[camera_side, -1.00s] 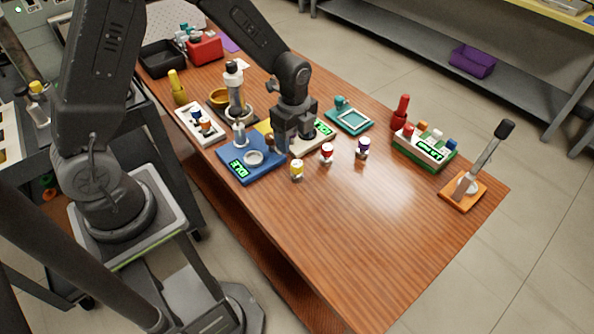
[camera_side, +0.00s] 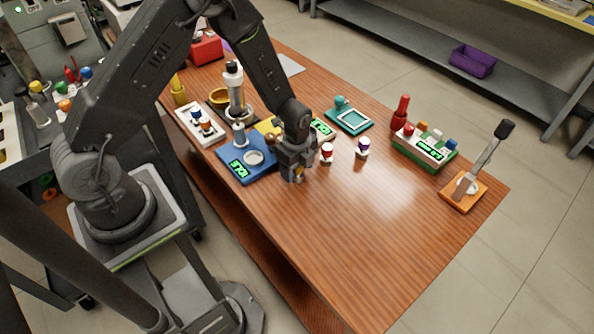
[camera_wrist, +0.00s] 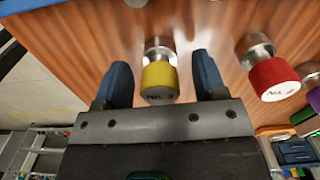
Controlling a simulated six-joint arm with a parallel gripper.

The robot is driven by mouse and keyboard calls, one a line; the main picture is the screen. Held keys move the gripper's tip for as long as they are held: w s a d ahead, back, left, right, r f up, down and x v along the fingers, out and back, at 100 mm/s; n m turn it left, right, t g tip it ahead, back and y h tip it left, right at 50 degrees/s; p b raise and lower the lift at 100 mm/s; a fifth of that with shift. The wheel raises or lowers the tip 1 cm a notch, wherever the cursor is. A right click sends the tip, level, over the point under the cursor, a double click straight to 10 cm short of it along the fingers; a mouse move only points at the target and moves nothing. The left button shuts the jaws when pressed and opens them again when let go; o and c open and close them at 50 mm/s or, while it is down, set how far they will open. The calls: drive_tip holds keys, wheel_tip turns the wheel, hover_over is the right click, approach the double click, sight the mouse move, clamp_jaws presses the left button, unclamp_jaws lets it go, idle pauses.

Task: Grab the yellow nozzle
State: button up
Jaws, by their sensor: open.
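The yellow nozzle (camera_wrist: 159,78) is a small cylinder with a yellow cap and a metal end, standing on the wooden table. In the wrist view it lies between the two blue fingertips of my gripper (camera_wrist: 160,82), with a gap on each side. In the side view my gripper (camera_side: 294,172) is low over the table and hides most of the yellow nozzle, with only a bit of yellow (camera_side: 299,172) showing. My gripper is open and holds nothing.
A red-capped nozzle (camera_side: 327,153) stands just right of my gripper, and a purple-capped nozzle (camera_side: 363,147) farther right. A blue device with a green display (camera_side: 250,166) sits close on the left. The table's front right area is clear.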

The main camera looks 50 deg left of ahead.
drive_tip(key=shift+c, duration=0.3)
drive_tip(key=c, duration=1)
drive_tip(key=shift+r, duration=0.15)
